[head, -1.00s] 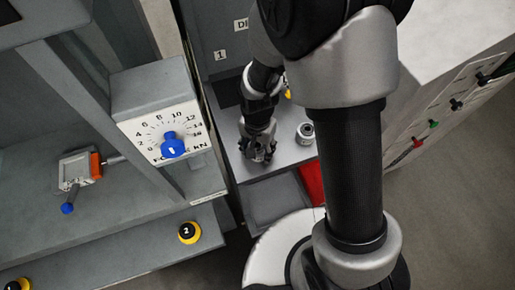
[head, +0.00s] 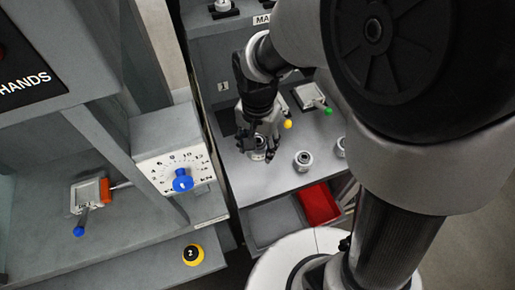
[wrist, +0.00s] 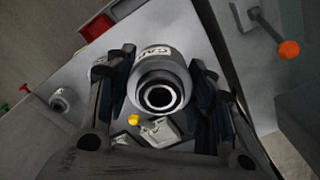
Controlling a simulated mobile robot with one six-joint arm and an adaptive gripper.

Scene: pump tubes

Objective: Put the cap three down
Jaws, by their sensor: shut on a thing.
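A grey metal cap (wrist: 160,88) with a dark ringed opening and a white label starting "CAP" sits between my fingers in the wrist view. Its number is not readable. My gripper (wrist: 163,95) is shut on it, with a dark finger on each side. In the head view my gripper (head: 260,138) points down over the grey bench top (head: 285,178), with the held cap (head: 258,155) low under the fingers. I cannot tell whether the cap touches the bench. A second similar cap (head: 303,161) stands to its right, apart from it.
Another round metal part (head: 341,147) is partly hidden by my arm. A red tray (head: 320,204) and a grey tray (head: 272,222) lie at the bench's front. A fixture with a green-knobbed lever (head: 310,97) stands behind. A press with a dial (head: 175,170) is at left.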

